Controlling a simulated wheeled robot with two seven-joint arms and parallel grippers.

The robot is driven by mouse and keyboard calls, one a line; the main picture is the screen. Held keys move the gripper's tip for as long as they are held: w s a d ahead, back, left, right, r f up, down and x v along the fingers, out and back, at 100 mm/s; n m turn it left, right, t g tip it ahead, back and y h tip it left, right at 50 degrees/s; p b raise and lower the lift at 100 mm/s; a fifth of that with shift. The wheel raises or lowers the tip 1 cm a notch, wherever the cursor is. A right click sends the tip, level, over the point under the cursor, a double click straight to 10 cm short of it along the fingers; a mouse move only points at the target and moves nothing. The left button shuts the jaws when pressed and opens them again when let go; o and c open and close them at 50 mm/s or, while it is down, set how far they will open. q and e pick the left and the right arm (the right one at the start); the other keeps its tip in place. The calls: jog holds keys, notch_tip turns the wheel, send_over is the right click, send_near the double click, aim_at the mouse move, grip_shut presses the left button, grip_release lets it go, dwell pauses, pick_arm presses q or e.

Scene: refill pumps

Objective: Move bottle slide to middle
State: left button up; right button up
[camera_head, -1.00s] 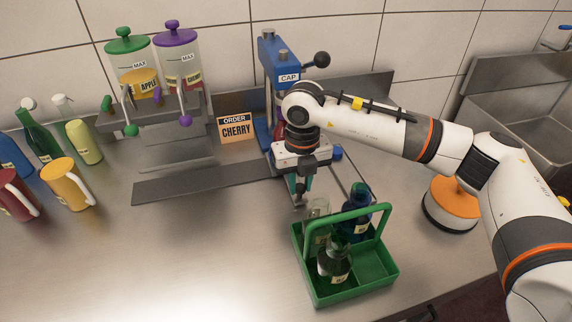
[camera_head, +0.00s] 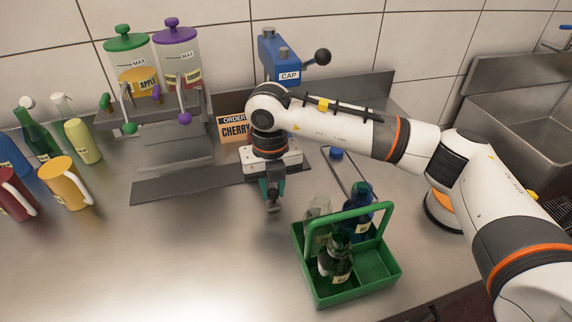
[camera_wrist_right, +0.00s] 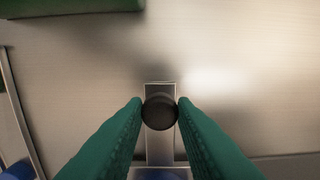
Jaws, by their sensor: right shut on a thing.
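The bottle slide's dark rail (camera_head: 180,188) runs along the back of the counter, below the dispensers and the blue capper (camera_head: 283,62). My right gripper (camera_head: 272,204) is at the rail's front side, left of the capper. In the right wrist view its green fingers are shut on a dark round knob (camera_wrist_right: 160,113), which sits on a narrow metal bar (camera_wrist_right: 159,150). My left gripper is not in view.
A green carrier (camera_head: 348,292) with several bottles stands close in front and to the right. Two dispensers with green (camera_head: 128,62) and purple (camera_head: 177,52) lids stand behind the rail's left part, beside the CHERRY order sign (camera_head: 234,128). Jugs and bottles stand far left. The front left counter is clear.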

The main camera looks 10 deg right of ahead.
jog(key=shift+s+a+b, duration=0.1)
jog(key=shift+a+b, duration=0.3)
jog(key=shift+a, duration=1.85)
jog(key=o, duration=0.9)
notch_tip(320, 180, up, 12)
jog(key=shift+b, duration=0.45)
